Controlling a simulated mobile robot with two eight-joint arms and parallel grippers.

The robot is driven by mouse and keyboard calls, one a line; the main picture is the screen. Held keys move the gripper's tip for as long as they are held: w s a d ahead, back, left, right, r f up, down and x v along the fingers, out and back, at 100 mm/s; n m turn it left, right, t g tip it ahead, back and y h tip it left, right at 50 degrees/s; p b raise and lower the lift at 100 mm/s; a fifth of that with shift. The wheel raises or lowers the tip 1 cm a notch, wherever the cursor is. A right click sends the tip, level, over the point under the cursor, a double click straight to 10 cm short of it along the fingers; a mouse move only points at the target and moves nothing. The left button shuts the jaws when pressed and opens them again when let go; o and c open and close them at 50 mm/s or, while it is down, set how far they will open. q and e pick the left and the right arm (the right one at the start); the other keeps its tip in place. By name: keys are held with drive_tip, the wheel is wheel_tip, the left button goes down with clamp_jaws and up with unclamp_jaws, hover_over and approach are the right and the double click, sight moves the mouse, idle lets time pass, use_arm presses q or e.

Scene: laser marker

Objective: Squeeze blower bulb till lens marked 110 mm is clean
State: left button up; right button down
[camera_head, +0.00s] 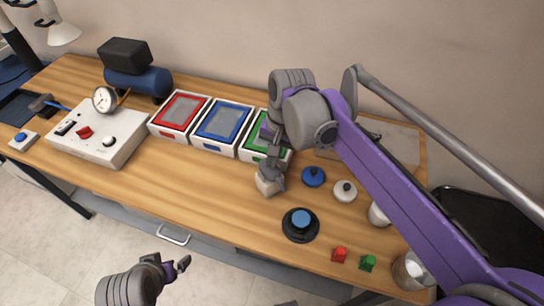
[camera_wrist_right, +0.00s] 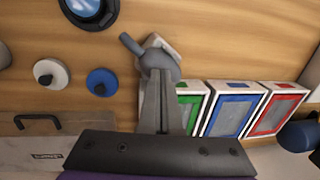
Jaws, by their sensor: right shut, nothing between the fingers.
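My right gripper (camera_head: 273,158) is shut and empty, pointing down at a grey blower bulb (camera_wrist_right: 158,60) with a short nozzle. In the right wrist view the fingers (camera_wrist_right: 162,95) end over the bulb; I cannot tell whether they touch it. The bulb sits at a small white block (camera_head: 266,186), partly hidden by the gripper in the head view. A blue lens in a black round mount (camera_head: 300,223) lies nearer the front edge and is cut off in the wrist view (camera_wrist_right: 88,10). No 110 mm mark is readable. My left gripper (camera_head: 178,266) is in front of the table; its opening is unclear.
Red (camera_head: 180,112), blue (camera_head: 222,124) and green (camera_head: 257,140) framed trays stand left of the bulb. Blue (camera_head: 313,177) and white (camera_head: 345,190) knobbed discs lie to its right. Small red (camera_head: 339,255) and green (camera_head: 368,263) pieces sit near the front edge. A control box (camera_head: 98,137) stands left.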

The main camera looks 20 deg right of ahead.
drive_tip(key=r, duration=0.1)
drive_tip(key=r+p, duration=0.1)
drive_tip(key=r, duration=0.2)
drive_tip(key=shift+s+d+r+p, duration=0.1)
drive_tip(key=shift+d+r+p, duration=0.2)
drive_tip(key=shift+p, duration=0.1)
use_arm(q)
wheel_tip(320, 180, up, 3)
drive_tip(key=shift+r, duration=0.15)
use_arm(e)
wheel_tip(320, 180, up, 8)
drive_tip(key=d, duration=0.1)
drive_tip(key=shift+s+r, duration=0.15)
drive_tip(key=shift+s, duration=0.1)
